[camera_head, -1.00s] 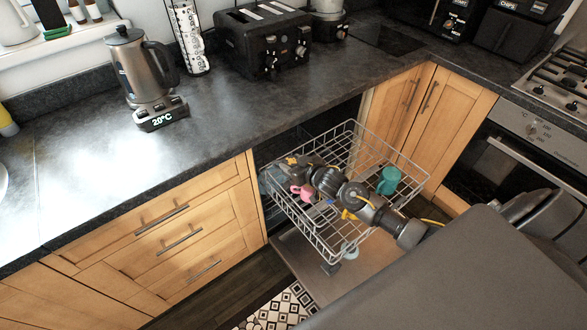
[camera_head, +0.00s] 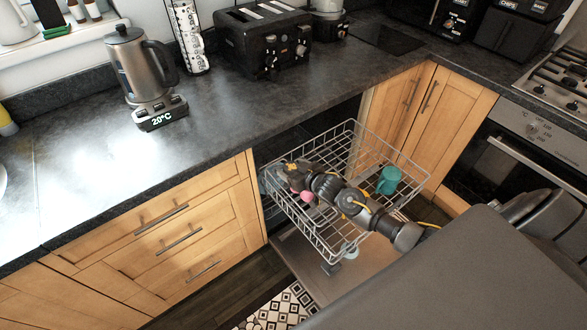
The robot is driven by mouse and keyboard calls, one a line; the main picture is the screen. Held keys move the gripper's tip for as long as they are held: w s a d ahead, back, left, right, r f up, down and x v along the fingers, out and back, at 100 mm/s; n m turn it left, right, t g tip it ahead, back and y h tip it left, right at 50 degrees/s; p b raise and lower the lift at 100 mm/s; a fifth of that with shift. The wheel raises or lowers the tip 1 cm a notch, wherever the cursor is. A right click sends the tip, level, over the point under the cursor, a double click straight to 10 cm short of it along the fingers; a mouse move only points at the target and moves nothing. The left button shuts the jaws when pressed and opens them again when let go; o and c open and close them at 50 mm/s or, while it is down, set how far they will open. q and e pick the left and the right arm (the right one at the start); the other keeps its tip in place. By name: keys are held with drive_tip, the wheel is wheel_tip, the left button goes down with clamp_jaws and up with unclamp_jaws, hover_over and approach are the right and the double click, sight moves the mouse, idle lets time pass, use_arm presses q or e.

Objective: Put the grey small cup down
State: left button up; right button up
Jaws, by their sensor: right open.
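My right gripper (camera_head: 284,174) is over the left part of the wire dishwasher rack (camera_head: 350,135), at the end of my dark arm that reaches in from the right. It is open; its fingers are small and dark here. A pink cup (camera_head: 306,196) is in the rack just below and right of the gripper, partly covered by my arm. I cannot make out a grey small cup for certain; it may be hidden by the gripper. A small pale grey-blue object (camera_head: 350,251) shows at the rack's lower front edge. My left gripper is not in view.
A teal cup (camera_head: 388,180) stands in the right part of the rack. The pulled-out rack lies below the dark worktop (camera_head: 215,115), between wooden drawers (camera_head: 170,235) and a wooden cupboard (camera_head: 405,110). A kettle (camera_head: 135,65) and a toaster (camera_head: 262,40) stand on the worktop.

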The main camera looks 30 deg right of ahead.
drive_tip(key=shift+r, duration=0.1)
drive_tip(key=shift+s+r, duration=0.1)
drive_tip(key=shift+s, duration=0.1)
drive_tip(key=v, duration=1.1)
drive_tip(key=shift+s+d, duration=0.1)
drive_tip(key=shift+s, duration=0.2)
